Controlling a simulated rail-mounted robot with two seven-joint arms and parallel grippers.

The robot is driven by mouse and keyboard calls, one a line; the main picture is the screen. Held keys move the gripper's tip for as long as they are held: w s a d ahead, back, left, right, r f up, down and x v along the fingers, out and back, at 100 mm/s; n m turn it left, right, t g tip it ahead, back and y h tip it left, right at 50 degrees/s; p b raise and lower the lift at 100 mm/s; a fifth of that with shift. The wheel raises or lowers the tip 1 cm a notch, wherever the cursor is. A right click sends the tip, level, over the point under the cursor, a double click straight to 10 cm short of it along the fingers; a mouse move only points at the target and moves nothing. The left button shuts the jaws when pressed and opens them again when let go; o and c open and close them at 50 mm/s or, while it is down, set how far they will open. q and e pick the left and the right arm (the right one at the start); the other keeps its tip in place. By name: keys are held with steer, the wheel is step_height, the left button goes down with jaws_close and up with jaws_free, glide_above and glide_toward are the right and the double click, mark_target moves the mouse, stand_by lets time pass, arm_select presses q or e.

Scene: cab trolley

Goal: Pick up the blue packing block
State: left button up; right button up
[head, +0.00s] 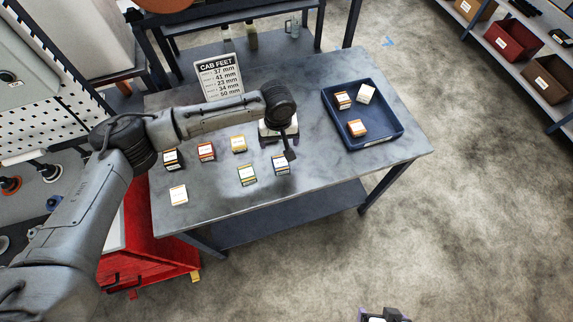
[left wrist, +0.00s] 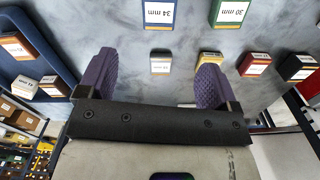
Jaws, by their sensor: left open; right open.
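The blue packing block (head: 281,165) stands on the grey table, with a pale label on top. In the left wrist view the blue block (left wrist: 159,14) reads "34 mm" at the top edge, beyond the fingers and partly cut off. My left gripper (head: 288,152) is open and empty above the table, just behind the blue block in the head view. My right gripper (head: 384,315) is at the bottom edge of the head view, open, away from the table.
A green block (head: 247,175) stands left of the blue one. Yellow (head: 238,144), red (head: 206,151), black (head: 172,158) and white (head: 179,195) blocks stand further left. A blue tray (head: 388,133) holds three blocks. A "CAB FEET" sign (head: 219,77) stands behind.

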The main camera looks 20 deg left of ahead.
mark_target(281, 163)
arm_select(q)
steer(key=shift+n, duration=0.9)
step_height(281, 163, down, 14)
steer(key=shift+s+d+r+b, duration=0.1)
steer(key=shift+d+b, duration=0.05)
steer(key=shift+b, duration=0.8)
steer(key=c, duration=1)
